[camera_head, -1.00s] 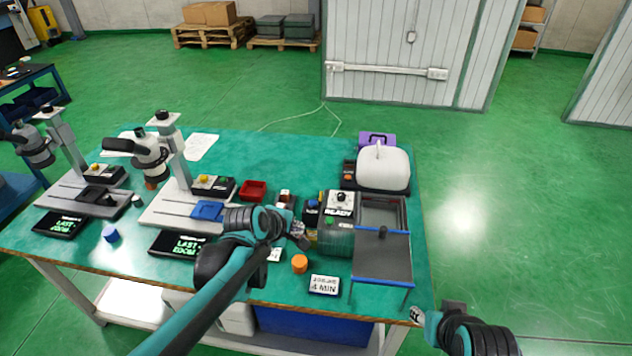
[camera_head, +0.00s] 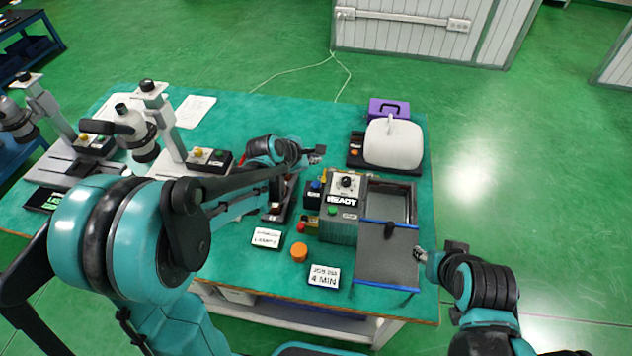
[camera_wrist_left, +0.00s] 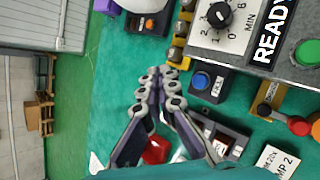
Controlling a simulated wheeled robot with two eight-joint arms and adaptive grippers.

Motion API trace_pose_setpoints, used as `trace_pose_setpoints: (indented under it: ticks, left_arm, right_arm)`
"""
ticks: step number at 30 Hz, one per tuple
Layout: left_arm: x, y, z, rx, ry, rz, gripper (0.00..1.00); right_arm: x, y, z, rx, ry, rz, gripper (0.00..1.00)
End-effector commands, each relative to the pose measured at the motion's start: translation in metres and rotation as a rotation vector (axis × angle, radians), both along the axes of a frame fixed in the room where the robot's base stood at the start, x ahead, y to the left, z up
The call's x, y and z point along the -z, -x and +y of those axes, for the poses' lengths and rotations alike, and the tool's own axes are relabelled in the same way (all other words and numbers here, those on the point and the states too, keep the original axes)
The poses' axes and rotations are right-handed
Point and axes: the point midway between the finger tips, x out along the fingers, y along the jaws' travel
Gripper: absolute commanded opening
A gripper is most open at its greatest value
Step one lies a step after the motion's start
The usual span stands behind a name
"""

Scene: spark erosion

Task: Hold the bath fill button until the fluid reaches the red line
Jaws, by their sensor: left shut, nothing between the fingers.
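A small dark box with a blue button (camera_head: 315,186) stands left of the grey machine with the READY display (camera_head: 341,212). In the left wrist view the blue button (camera_wrist_left: 201,80) is large, right of the fingertips; its label is too small to read surely. My left gripper (camera_head: 317,154) is shut and empty, behind and above the box, apart from the button. Its fingers (camera_wrist_left: 160,88) also show in the left wrist view. The open-topped bath (camera_head: 391,202) is right of the machine; I cannot make out fluid or a red line. My right gripper (camera_head: 418,253) is beside the bath's right edge, too small to judge.
A green button (camera_head: 332,210) and dial (camera_head: 347,182) are on the machine. A white rounded container (camera_head: 393,145) and purple box (camera_head: 389,108) stand behind. An orange cylinder (camera_head: 299,252) and sign cards (camera_head: 324,277) are in front. Microscope stands (camera_head: 150,125) fill the left.

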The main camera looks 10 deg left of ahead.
Motion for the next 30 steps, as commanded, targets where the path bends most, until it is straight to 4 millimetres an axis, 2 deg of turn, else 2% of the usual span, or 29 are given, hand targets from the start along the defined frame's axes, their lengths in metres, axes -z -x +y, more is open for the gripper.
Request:
trace_pose_setpoints:
  ticks: [8,24,30]
  left_arm:
    - [0.011,0.0,0.0,0.001,-0.001,0.0,0.0]
    - [0.081,0.0,0.0,0.001,-0.001,-0.001,0.0]
    - [0.089,0.0,0.0,0.001,-0.001,-0.001,0.0]
  right_arm:
    - [0.009,0.0,0.0,0.0,0.0,0.0,0.4]
    - [0.066,0.0,0.0,0.0,0.0,0.0,0.4]
    - [0.071,0.0,0.0,0.0,0.0,0.0,0.4]
